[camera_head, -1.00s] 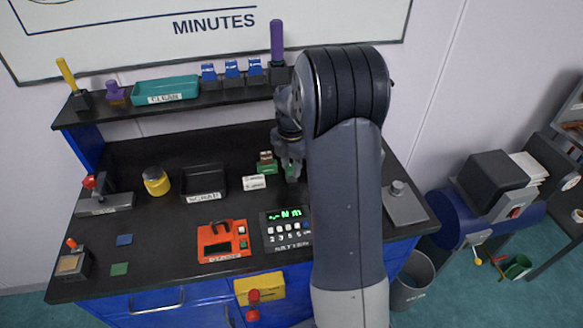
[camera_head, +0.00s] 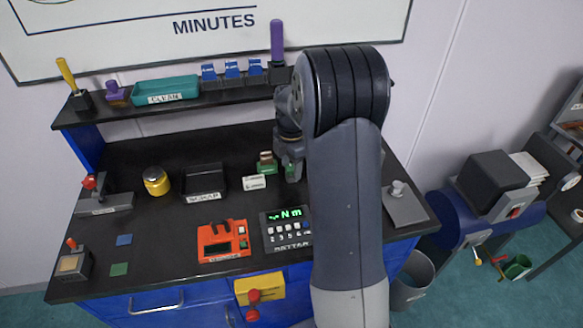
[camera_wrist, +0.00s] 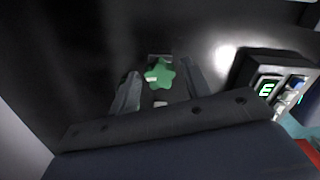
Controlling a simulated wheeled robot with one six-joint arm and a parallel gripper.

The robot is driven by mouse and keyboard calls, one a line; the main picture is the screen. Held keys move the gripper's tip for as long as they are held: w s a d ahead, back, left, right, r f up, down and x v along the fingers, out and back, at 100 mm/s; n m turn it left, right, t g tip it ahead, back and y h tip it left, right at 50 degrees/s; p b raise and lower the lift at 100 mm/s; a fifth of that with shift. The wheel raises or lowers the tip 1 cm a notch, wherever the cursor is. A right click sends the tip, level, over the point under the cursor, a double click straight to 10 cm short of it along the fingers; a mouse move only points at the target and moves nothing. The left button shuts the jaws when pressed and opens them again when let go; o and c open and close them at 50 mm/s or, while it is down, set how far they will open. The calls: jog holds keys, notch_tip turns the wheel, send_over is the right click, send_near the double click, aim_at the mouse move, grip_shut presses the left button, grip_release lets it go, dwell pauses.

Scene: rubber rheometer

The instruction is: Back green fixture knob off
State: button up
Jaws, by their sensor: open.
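The green fixture knob (camera_wrist: 160,74) is star-shaped and shows between my gripper's fingers in the wrist view. My gripper (camera_wrist: 162,92) is open, with one finger on each side of the knob; I cannot tell whether either finger touches it. In the head view my gripper (camera_head: 290,168) points down at the bench, right beside a green fixture (camera_head: 266,165) with a brown top. My arm and gripper hide part of that spot in the head view.
The torque meter (camera_head: 286,229) stands in front of the gripper, with a red device (camera_head: 223,241) to its left. A white label plate (camera_head: 254,182) and a black tray (camera_head: 204,181) lie left of the gripper. A shelf (camera_head: 150,109) runs behind.

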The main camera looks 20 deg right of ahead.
jog(key=m, duration=0.8)
jog(key=shift+m, duration=0.3)
jog(key=m, duration=0.7)
jog(key=shift+c, duration=0.5)
jog(key=c, duration=0.7)
jog(key=n, duration=0.4)
jog(key=shift+c, duration=0.2)
jog(key=shift+n, duration=0.3)
